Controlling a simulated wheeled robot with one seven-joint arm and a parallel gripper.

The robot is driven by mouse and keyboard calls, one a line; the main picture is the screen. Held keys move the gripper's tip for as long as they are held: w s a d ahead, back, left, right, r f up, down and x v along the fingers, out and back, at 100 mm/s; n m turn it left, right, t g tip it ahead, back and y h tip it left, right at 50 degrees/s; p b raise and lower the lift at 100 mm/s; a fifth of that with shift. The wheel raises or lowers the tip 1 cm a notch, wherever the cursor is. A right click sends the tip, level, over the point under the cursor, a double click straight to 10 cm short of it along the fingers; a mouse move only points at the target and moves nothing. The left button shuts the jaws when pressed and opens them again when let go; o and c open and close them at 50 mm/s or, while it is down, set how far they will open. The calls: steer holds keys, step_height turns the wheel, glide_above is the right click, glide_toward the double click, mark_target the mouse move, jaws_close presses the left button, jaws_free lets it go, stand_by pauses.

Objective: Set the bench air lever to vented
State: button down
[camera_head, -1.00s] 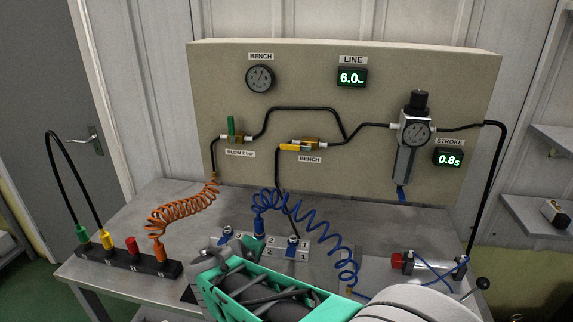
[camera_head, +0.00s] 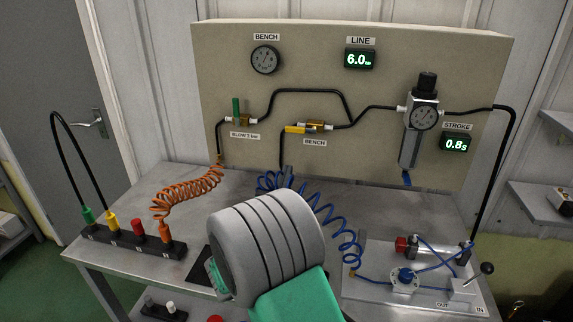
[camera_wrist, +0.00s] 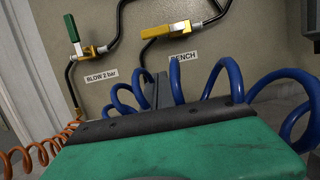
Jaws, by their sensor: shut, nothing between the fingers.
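The bench air lever is a yellow handle (camera_head: 298,129) on a brass valve (camera_head: 318,125), above the BENCH label on the panel. The handle lies roughly horizontal, pointing left along the valve body. The yellow handle (camera_wrist: 155,32) also shows in the wrist view. My gripper (camera_wrist: 158,90) is shut and empty, its dark fingers pointing at the panel below and near the lever, apart from it. In the head view my arm hides most of the gripper.
A green lever (camera_head: 236,108) stands upright to the left, above the BLOW 2 bar label. A blue coiled hose (camera_wrist: 228,80) loops around the front of my gripper. An orange coiled hose (camera_head: 188,189) is at left. The LINE display (camera_head: 360,59) reads 6.0.

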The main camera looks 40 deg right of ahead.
mark_target(295, 130)
steer(key=w+d+r+p, duration=0.3)
steer(key=w+d+r, duration=0.1)
steer(key=d+r, duration=0.1)
steer(key=shift+w+d+r+p, duration=0.2)
steer(key=shift+d+r+p, duration=0.1)
steer(key=shift+d+r, duration=0.1)
